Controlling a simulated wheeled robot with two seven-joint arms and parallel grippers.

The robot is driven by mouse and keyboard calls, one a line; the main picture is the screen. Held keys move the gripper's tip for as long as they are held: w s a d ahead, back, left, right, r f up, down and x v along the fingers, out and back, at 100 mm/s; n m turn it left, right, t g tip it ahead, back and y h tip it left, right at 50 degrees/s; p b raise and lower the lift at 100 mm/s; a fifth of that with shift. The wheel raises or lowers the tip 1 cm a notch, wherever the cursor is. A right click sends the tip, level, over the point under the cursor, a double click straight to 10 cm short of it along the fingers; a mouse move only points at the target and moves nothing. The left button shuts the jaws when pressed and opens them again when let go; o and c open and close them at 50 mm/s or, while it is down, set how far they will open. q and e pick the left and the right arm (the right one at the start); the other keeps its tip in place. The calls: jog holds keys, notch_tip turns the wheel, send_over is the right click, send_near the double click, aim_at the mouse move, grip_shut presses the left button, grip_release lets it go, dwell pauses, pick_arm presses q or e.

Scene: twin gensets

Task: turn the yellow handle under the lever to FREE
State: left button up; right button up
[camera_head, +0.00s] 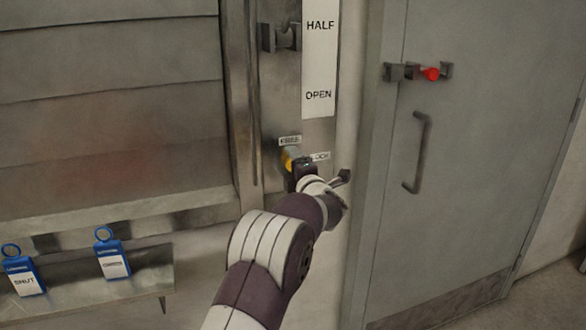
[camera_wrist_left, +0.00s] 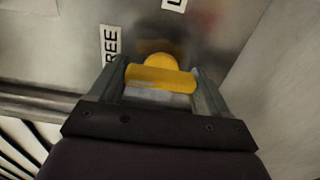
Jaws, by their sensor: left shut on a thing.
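The yellow handle (camera_head: 287,160) sits on the metal panel under the HALF/OPEN strip, mostly hidden by my left gripper (camera_head: 296,163). The FREE label (camera_head: 290,141) is above it and the LOCK label (camera_head: 321,156) to its right. In the left wrist view the handle (camera_wrist_left: 160,78) is a yellow bar on a round hub, lying across between the two fingers of my left gripper (camera_wrist_left: 157,80). The gripper is shut on the bar's ends. FREE (camera_wrist_left: 110,45) is left of the handle there. The dark lever (camera_head: 282,38) is higher on the panel. My right gripper is out of view.
A shelf (camera_head: 75,290) at lower left holds two blue tags, SHUT (camera_head: 24,281) and another (camera_head: 112,258). A grey door (camera_head: 480,150) with a bar handle (camera_head: 417,152) and a red-knobbed latch (camera_head: 431,73) is to the right. A slatted shutter (camera_head: 110,90) is at left.

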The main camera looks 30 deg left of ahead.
pick_arm(q)
jog(key=o, duration=1)
jog(key=shift+c, duration=0.2)
jog(key=v, duration=1.2)
jog(key=shift+s+d, duration=0.25)
jog(key=shift+s, duration=0.05)
